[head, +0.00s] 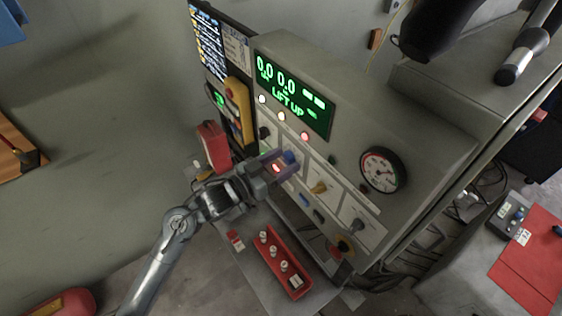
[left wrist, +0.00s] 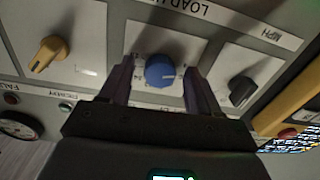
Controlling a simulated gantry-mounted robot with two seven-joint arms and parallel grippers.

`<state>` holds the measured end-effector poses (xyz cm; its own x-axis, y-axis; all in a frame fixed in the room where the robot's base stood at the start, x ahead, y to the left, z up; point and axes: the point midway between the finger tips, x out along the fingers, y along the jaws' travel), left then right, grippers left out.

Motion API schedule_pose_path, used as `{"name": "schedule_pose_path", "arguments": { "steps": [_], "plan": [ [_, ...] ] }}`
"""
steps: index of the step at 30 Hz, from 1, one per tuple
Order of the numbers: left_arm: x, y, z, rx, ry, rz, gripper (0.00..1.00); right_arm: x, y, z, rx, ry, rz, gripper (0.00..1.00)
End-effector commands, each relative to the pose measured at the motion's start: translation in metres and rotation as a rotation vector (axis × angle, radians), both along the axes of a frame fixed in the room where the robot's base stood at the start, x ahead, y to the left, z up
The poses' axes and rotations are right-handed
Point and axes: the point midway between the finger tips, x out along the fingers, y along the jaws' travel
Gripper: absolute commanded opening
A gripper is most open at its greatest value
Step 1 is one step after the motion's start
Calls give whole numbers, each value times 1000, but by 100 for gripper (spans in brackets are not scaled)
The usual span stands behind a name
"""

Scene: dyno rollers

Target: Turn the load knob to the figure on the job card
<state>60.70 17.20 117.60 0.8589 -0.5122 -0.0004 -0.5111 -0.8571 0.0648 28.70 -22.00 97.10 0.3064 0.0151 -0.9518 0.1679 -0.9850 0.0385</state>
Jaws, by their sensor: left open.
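The blue load knob (left wrist: 160,71) sits on a white panel plate under a label starting "LOAD", upside down in the left wrist view. A pale pointer mark shows near its right edge, and the scale figures around it are too small to read. In the head view the blue knob (head: 290,157) is partly covered by my gripper. My left gripper (head: 281,164) is open at the console front. In the left wrist view its two purple fingers (left wrist: 159,76) stand on either side of the knob, with visible gaps. A pale printed sheet (head: 237,49) hangs beside the screen; its writing is unreadable.
A yellow knob (left wrist: 47,52) and a dark knob (left wrist: 242,90) flank the blue one. The console display (head: 292,92) reads "LIFT UP" in green. A round gauge (head: 382,170) is at right, and a red tray (head: 283,262) lies below. A yellow pendant (head: 239,105) hangs close left.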

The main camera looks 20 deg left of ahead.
Motion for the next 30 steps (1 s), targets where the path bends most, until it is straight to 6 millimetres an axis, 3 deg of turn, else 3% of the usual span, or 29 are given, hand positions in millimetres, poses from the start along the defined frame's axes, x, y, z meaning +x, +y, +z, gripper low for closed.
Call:
{"name": "schedule_pose_path", "arguments": {
  "steps": [4, 15, 30],
  "plan": [
    [0, 0, 0, 0, 0, 0, 62, 0, 1, 0, 4, 1, -3, 43],
    [0, 0, 0, 0, 0, 0, 7, 0, 2, 0, 9, 1, -5, 43],
    [0, 1, 0, 115, -76, -1, 7, 0, 1, -2, 2, 1, -1, 43]
  ]
}}
